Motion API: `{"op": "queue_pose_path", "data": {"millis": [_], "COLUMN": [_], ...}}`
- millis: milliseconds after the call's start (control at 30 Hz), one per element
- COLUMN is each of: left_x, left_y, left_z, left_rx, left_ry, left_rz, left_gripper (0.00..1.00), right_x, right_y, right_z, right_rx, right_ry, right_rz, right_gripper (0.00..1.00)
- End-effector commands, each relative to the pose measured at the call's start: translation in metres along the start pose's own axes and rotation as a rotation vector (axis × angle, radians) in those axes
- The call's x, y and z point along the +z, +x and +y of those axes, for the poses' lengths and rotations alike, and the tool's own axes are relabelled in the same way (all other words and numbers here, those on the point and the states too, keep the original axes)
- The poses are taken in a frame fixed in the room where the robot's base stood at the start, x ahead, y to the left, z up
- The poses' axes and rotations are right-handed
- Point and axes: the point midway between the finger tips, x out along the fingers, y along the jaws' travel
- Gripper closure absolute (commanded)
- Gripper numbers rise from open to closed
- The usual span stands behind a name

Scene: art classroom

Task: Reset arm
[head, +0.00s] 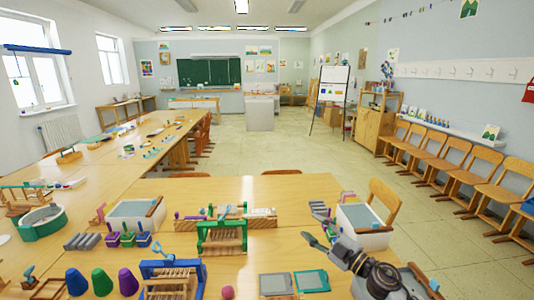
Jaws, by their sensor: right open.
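My right gripper (322,243) comes in from the lower right of the head view, over the right part of the near wooden table (280,190). Its dark fingers point to the left, are apart and hold nothing. The black joints of my right arm (382,277) show behind it, in front of a white bin at the table's lower right. My left gripper and left arm are not in view.
A green loom (222,238), a blue loom (172,281) and colored cones (102,282) stand further left. Wooden chairs (455,165) line the right wall. The middle floor is clear.

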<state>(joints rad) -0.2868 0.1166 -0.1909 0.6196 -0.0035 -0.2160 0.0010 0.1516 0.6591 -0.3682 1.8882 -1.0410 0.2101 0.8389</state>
Motion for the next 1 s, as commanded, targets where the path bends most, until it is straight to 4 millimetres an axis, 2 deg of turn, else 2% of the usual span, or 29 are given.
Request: {"op": "queue_pose_path", "data": {"millis": [267,567,767,1000], "left_x": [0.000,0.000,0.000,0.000], "left_y": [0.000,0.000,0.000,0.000], "left_z": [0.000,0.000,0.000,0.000], "left_rx": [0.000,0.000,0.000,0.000], "left_ry": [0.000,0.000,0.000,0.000], "left_rz": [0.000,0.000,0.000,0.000], "left_gripper": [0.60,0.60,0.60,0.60], "right_x": [0.005,0.028,0.047,0.065], "right_y": [-0.016,-0.049,-0.079,-0.121], "right_z": [0.011,0.007,-0.008,-0.040], "right_rx": [0.206,0.360,0.415,0.426], "right_ry": [0.132,0.282,0.387,0.515], "right_rz": [-0.133,-0.349,-0.520,-0.742], "right_gripper": [0.52,0.52,0.52,0.52]}}
